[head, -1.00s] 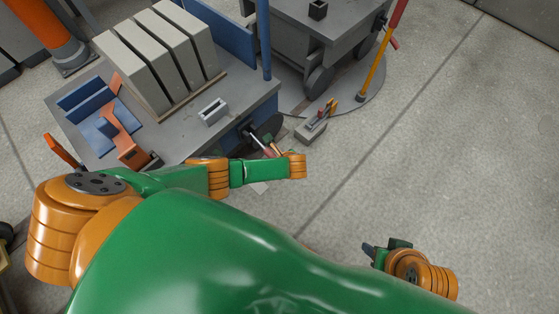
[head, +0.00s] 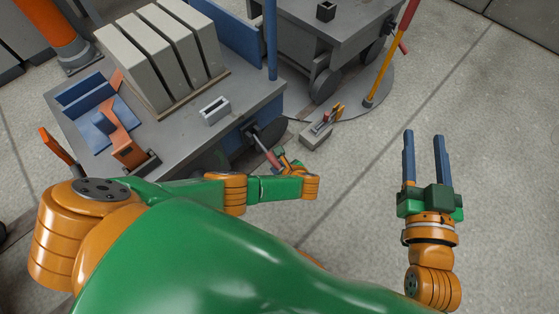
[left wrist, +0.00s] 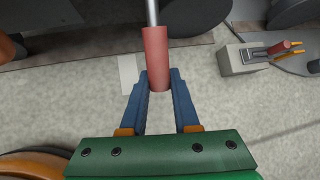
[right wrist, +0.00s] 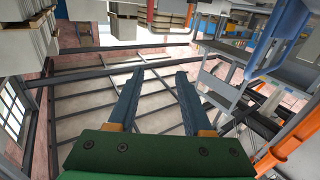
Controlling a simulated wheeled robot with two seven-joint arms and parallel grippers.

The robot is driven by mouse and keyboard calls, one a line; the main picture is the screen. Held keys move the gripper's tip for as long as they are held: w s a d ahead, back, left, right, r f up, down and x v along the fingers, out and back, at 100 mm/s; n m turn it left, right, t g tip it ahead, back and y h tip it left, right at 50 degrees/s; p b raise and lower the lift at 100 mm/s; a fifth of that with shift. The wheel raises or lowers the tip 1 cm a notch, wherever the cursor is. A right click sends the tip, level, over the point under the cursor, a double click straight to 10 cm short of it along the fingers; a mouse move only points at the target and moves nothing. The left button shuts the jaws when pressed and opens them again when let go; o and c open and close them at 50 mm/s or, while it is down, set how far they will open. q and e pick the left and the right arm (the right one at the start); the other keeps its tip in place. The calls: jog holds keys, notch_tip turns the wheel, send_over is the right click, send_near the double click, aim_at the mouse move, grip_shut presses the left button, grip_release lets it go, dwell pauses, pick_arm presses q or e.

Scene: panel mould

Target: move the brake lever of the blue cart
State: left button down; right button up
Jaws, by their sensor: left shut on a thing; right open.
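The blue cart (head: 190,132) stands at the left of the head view, with a grey deck. Its brake lever has a metal rod and a red grip (head: 267,157) beside a dark wheel. In the left wrist view the red grip (left wrist: 156,55) lies between the fingers. My left gripper (left wrist: 158,82) is shut on the grip's lower end. In the head view it is small and partly hidden by its wrist (head: 281,158). My right gripper (head: 424,140) is open and empty, over bare floor at the right. Its fingers also show apart in the right wrist view (right wrist: 156,78).
Grey slabs (head: 163,52), an orange and blue fixture (head: 117,132) and a small grey block (head: 214,110) sit on the cart. A grey box with small levers (head: 318,131) stands on the floor nearby. A second grey cart (head: 335,42) is behind. Floor at right is clear.

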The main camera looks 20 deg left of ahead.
pick_arm(q)
jog(key=shift+a, duration=0.1)
dwell(0.3)
jog(key=c, duration=0.7)
grip_release()
jog(key=shift+f, duration=0.1)
jog(key=shift+o, duration=0.2)
